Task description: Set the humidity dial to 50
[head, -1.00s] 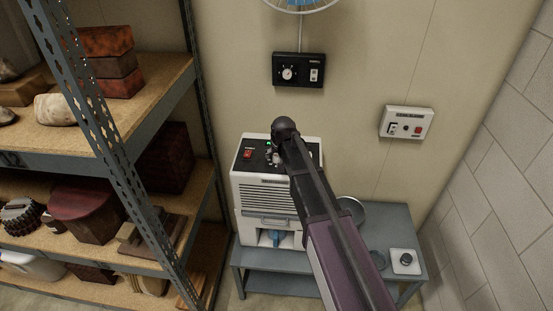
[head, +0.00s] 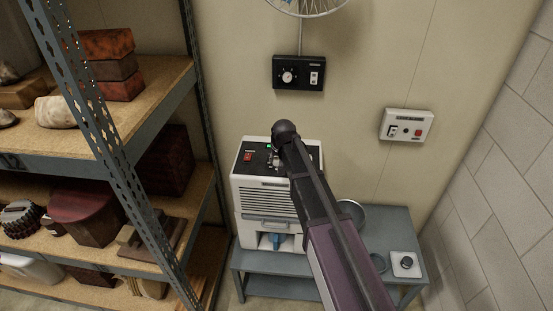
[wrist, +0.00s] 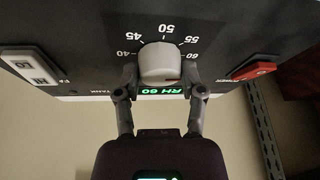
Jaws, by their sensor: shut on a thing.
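The humidity dial is a white round knob (wrist: 160,62) on the black top panel (wrist: 100,35) of a white dehumidifier (head: 265,195). Numbers 40, 45, 50, 55 and 60 are printed around it. A red mark shows on the knob's lower right side in the wrist view, close to the 60 end. The green display (wrist: 160,91) beside the knob reads RH 60. My gripper (wrist: 160,74) is shut on the knob, one finger on each side. In the head view my arm hides most of the knob and gripper.
A red switch (wrist: 252,69) and a pale fan switch (wrist: 34,66) flank the dial. The dehumidifier stands on a grey table (head: 270,287). A black wall control box (head: 299,72) and a white one (head: 406,125) hang behind. Loaded shelving (head: 150,110) stands close on the left.

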